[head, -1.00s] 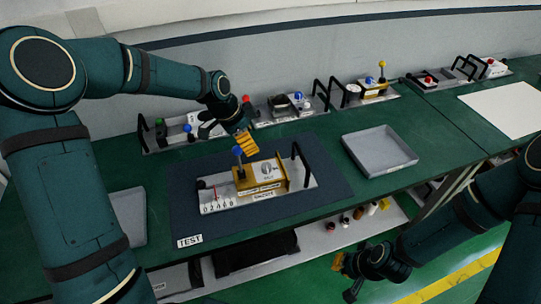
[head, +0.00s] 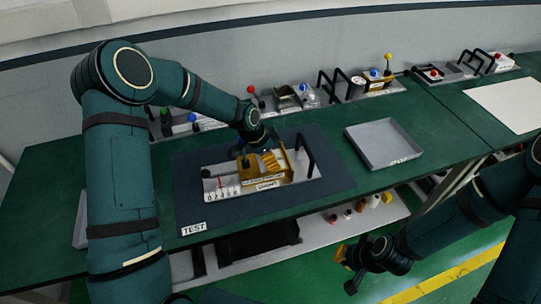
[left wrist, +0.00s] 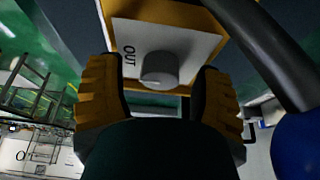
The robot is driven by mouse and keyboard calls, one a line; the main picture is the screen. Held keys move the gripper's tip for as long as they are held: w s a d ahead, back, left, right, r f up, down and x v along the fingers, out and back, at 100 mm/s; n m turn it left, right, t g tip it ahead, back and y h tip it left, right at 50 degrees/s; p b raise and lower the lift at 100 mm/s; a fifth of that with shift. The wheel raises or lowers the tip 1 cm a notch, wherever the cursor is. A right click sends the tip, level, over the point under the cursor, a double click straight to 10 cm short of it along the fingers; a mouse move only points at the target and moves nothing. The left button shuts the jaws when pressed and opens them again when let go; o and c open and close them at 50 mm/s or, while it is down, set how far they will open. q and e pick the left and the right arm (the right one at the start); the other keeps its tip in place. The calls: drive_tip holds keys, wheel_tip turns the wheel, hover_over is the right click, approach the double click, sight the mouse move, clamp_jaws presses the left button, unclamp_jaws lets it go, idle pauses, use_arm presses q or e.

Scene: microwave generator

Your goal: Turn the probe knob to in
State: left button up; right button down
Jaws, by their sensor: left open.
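The probe knob (left wrist: 160,68) is a small grey round knob on a white plate (left wrist: 190,45) of a yellow box (left wrist: 115,20), seen in the left wrist view. The letters OUT are on the plate left of the knob. My left gripper (left wrist: 157,78) is open, with one yellow finger on each side of the knob; I cannot tell whether they touch it. In the head view the left gripper (head: 268,160) is over the yellow box (head: 262,182) and hides the knob. My right gripper (head: 346,266) hangs away from the bench; its opening is unclear.
A black handle (head: 306,152) stands at the unit's right end. A blue ball (left wrist: 298,145) is close to the right finger in the left wrist view. An empty grey tray (head: 383,143) is to the right. Several other units line the wall. The dark mat (head: 335,180) is mostly clear around the unit.

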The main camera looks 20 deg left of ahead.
use_arm(q)
clamp_jaws()
idle(0.3)
